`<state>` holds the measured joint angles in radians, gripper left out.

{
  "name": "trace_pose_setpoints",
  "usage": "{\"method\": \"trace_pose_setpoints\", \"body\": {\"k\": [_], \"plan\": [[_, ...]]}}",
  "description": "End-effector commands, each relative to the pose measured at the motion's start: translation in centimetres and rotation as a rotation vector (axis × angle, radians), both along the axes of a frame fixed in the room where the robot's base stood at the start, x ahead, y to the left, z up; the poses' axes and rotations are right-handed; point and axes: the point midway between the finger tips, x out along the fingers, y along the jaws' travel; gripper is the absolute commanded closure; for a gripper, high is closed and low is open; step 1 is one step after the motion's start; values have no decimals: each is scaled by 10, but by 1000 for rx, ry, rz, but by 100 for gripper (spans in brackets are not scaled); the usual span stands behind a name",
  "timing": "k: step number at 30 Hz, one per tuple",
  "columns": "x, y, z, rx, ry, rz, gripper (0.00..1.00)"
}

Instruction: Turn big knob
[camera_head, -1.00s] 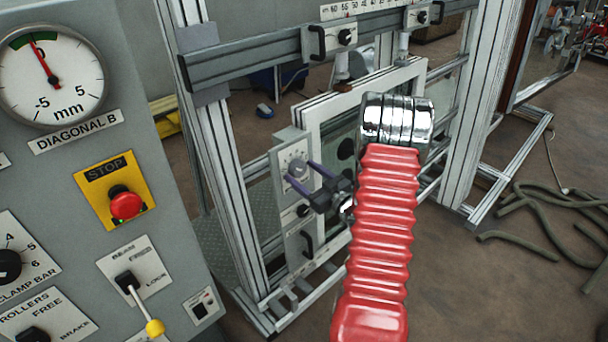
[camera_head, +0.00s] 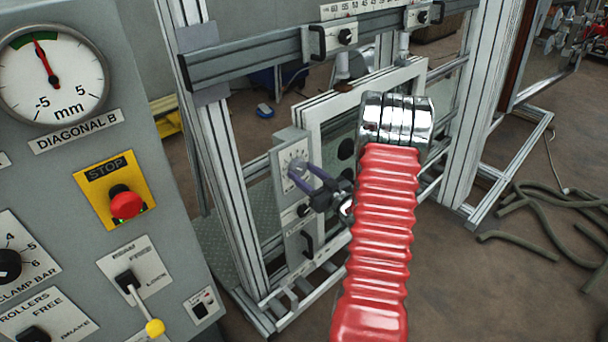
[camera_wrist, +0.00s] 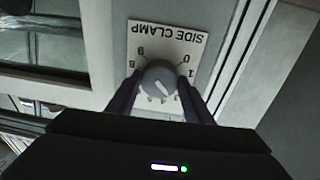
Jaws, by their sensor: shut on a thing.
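The big knob (camera_wrist: 160,83) is a round grey dial with a white pointer line on a white plate (camera_wrist: 165,40) marked SIDE CLAMP, which appears upside down in the wrist view. My gripper (camera_wrist: 160,90) is shut on the knob, with one purple finger on each side of it. In the head view my gripper (camera_head: 298,175) reaches the plate on the grey panel (camera_head: 290,148) of the frame, and the knob (camera_head: 298,168) shows partly between the fingers. My red ribbed arm (camera_head: 380,230) hides part of the frame behind it.
A smaller black knob (camera_head: 303,211) and a black handle (camera_head: 306,243) sit below on the same panel. An aluminium post (camera_head: 225,170) stands left of it. A control console (camera_head: 90,190) with a DIAGONAL B gauge (camera_head: 50,75) fills the left side. Hoses (camera_head: 545,215) lie on the floor at right.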

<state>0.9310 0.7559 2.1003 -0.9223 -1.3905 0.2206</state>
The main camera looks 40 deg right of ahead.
Motion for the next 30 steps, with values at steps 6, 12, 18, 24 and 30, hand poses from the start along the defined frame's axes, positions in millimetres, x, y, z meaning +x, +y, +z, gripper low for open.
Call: {"method": "trace_pose_setpoints", "body": {"k": [6, 12, 18, 24, 30], "plan": [[0, 0, 0, 1, 0, -1, 76], [0, 0, 0, 0, 0, -1, 40], [0, 0, 0, 0, 0, 0, 35], [-2, 0, 0, 0, 0, -1, 35], [-20, 0, 0, 0, 1, -2, 35]]}}
